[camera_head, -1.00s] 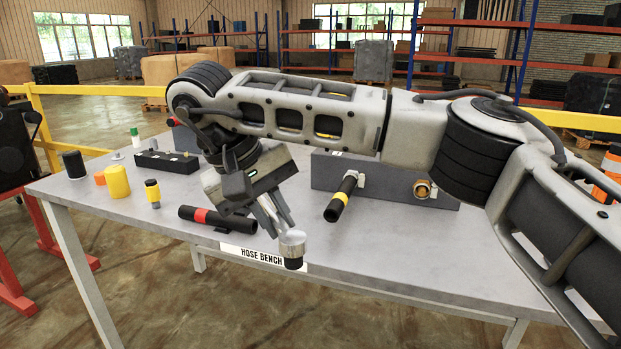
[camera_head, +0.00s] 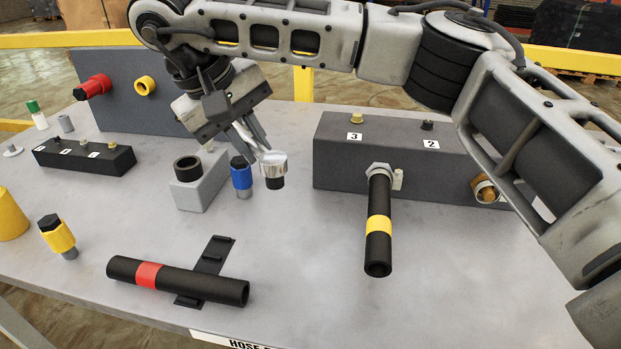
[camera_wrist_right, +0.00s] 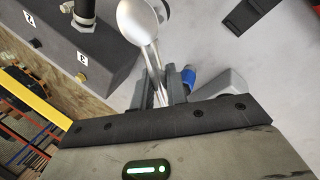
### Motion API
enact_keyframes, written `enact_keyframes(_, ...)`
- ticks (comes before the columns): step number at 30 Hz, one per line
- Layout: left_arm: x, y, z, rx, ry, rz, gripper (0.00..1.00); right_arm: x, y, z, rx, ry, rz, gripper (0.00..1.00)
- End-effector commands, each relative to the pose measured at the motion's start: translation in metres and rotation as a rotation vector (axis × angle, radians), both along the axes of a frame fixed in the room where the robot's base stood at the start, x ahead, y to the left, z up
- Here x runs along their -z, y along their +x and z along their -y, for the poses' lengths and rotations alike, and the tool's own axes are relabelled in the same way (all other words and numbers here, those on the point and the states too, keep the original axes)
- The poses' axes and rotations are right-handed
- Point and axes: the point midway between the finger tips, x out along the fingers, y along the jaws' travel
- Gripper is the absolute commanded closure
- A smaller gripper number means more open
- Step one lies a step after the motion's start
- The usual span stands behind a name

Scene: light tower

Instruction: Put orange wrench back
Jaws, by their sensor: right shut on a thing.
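My right gripper (camera_head: 250,137) is shut on a tool (camera_head: 273,164) with a shiny silver round head and a black lower end. In the right wrist view the tool (camera_wrist_right: 137,20) has a silver shaft running between the fingers (camera_wrist_right: 166,88). No orange shows on it, and no other wrench is in view. The gripper holds it over the bench (camera_head: 310,265), near a blue-banded fitting (camera_head: 241,176) and left of the grey block numbered 3 and 2 (camera_head: 335,165). Whether the tool touches the bench cannot be told. My left gripper is not in view.
A black hose with a red band (camera_head: 148,275) lies across a dark holder (camera_head: 213,257) in front. A yellow-banded hose (camera_head: 378,228) sticks out of the numbered block. A grey block with a black ring (camera_head: 203,187) and a black rack (camera_head: 85,157) stand left.

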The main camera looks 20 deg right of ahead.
Motion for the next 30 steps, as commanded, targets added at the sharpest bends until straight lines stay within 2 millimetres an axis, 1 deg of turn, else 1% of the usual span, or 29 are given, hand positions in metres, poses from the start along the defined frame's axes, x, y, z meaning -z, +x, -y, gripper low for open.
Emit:
enact_keyframes(1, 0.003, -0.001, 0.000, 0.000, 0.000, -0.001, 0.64, 0.007, 0.000, 0.014, 0.005, 0.002, 0.001, 1.00)
enact_keyframes(6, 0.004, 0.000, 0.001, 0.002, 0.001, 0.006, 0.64, 0.026, 0.001, 0.054, 0.004, 0.001, 0.000, 1.00)
enact_keyframes(9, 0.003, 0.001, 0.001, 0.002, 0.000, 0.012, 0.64, 0.046, 0.001, 0.068, 0.001, 0.000, -0.001, 1.00)
enact_keyframes(12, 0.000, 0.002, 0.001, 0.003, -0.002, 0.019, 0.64, 0.059, 0.001, 0.080, 0.001, 0.000, 0.002, 1.00)
enact_keyframes(15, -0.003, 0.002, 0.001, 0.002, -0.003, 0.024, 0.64, 0.067, 0.002, 0.086, 0.001, 0.002, 0.002, 1.00)
enact_keyframes(20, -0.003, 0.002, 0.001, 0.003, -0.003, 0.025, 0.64, 0.074, 0.002, 0.092, 0.001, 0.001, 0.003, 1.00)
enact_keyframes(23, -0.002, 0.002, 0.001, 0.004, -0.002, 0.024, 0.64, 0.084, 0.002, 0.098, 0.000, 0.000, 0.001, 1.00)
enact_keyframes(27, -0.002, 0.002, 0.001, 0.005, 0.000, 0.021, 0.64, 0.105, 0.002, 0.097, -0.001, 0.000, 0.001, 1.00)
enact_keyframes(30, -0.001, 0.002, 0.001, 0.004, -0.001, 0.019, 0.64, 0.111, 0.002, 0.097, -0.001, 0.001, 0.003, 1.00)
